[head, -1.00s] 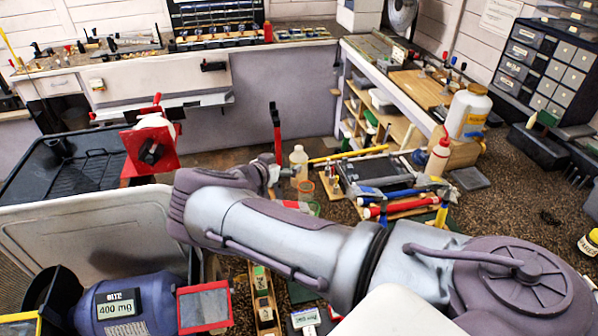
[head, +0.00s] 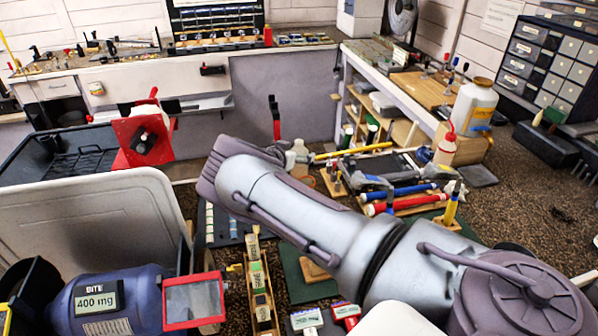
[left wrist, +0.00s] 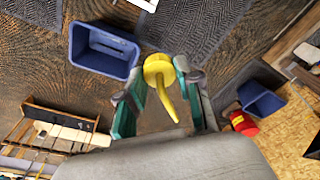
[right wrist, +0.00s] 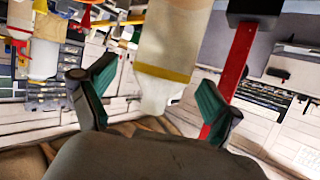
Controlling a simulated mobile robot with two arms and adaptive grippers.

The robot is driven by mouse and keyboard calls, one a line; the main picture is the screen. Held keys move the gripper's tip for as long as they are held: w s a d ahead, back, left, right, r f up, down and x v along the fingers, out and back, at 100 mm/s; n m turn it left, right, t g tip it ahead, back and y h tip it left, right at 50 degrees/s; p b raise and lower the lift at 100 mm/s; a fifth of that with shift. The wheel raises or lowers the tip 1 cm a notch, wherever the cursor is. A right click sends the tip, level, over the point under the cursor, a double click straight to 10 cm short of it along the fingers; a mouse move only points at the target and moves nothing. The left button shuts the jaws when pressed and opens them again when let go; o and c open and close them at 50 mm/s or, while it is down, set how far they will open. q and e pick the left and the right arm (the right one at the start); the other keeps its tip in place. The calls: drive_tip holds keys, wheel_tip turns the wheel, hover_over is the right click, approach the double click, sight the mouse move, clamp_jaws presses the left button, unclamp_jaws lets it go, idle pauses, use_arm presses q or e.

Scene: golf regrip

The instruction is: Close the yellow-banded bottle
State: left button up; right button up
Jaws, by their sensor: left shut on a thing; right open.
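The yellow-banded bottle (right wrist: 165,45) shows inverted in the right wrist view, with a pale, bare-looking neck and the yellow band near its shoulder. My right gripper (right wrist: 155,92) is open, its fingers on either side of the bottle's neck end with gaps visible. In the head view a pale bottle (head: 299,149) stands beyond my right arm, which partly hides it; the fingers are hard to make out there. In the left wrist view my left gripper (left wrist: 164,88) is shut on a yellow cap (left wrist: 158,68) with a curved spout. My left gripper is not seen in the head view.
A red post (head: 275,118) stands close beside the bottle; it also shows in the right wrist view (right wrist: 236,65). A larger yellow-labelled jug (head: 474,105) and a red-topped bottle (head: 445,145) stand at right. Blue bins (left wrist: 103,52) lie below my left gripper.

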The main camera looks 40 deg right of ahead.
sight(298, 141)
use_arm(q)
drive_tip(key=shift+w+d+f+b, duration=0.1)
drive_tip(key=shift+f+b, duration=0.3)
drive_tip(key=shift+f, duration=0.45)
use_arm(e)
drive_tip(key=shift+x, duration=0.9)
drive_tip(key=shift+w+a, duration=0.1)
use_arm(q)
drive_tip(key=shift+r, duration=0.1)
use_arm(e)
drive_tip(key=shift+r, duration=0.1)
drive_tip(key=shift+c, duration=0.4)
drive_tip(key=c, duration=1.2)
drive_tip(key=shift+c, duration=0.2)
